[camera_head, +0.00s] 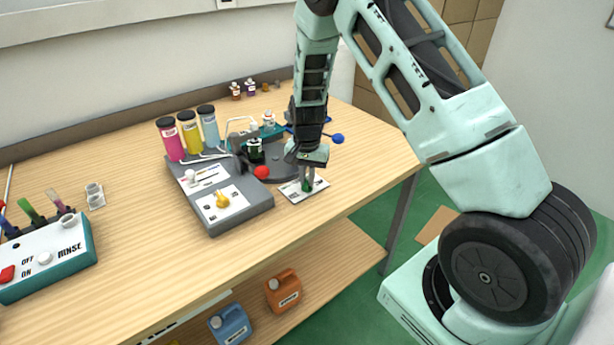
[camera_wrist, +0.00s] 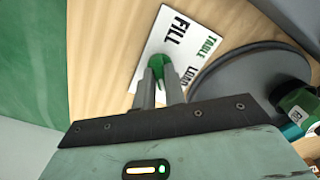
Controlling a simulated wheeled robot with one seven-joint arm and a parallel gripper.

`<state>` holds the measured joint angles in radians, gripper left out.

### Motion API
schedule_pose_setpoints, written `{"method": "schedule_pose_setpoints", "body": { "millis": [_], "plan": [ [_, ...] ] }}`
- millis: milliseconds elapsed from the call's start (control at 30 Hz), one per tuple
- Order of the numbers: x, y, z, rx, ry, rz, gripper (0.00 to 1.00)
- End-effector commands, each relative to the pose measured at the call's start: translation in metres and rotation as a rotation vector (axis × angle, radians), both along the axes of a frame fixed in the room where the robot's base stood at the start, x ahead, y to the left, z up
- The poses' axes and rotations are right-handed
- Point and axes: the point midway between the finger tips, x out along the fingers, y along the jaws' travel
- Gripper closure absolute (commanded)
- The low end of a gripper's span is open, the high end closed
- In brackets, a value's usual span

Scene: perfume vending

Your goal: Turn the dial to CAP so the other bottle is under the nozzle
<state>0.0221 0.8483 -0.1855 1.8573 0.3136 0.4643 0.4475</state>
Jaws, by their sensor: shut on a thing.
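The dial is a green knob (camera_head: 309,186) on a white plate (camera_head: 290,194) at the table's front edge, right of the grey machine. In the wrist view my gripper (camera_wrist: 158,88) is shut around the green knob (camera_wrist: 157,66). The plate (camera_wrist: 150,47) there shows the words FILL, LOAD and TABLE; no CAP label is visible. I cannot tell where the dial points. A dark bottle with a green label (camera_head: 255,151) stands near the white nozzle tubing, at the grey round turntable (camera_head: 283,173). A green-labelled bottle (camera_wrist: 299,103) shows at the wrist view's right edge. My arm hides part of the turntable.
The grey machine (camera_head: 238,212) with a yellow knob (camera_head: 222,200), a red ball (camera_head: 262,172) and pink, yellow and blue cylinders stands left of my gripper. A rinse box (camera_head: 48,262) is far left. Jugs (camera_head: 285,292) sit on the lower shelf.

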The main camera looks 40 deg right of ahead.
Motion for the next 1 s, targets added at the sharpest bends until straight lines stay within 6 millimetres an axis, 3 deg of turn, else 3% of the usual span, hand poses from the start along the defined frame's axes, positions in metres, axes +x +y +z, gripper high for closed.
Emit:
{"method": "schedule_pose_setpoints", "body": {
  "millis": [500,1000],
  "plan": [
    [0.0003,0.0003,0.0017,-0.001,-0.001,-0.455,1.00],
    [0.0003,0.0001,0.0007,0.000,-0.001,-0.664,1.00]
  ]
}}
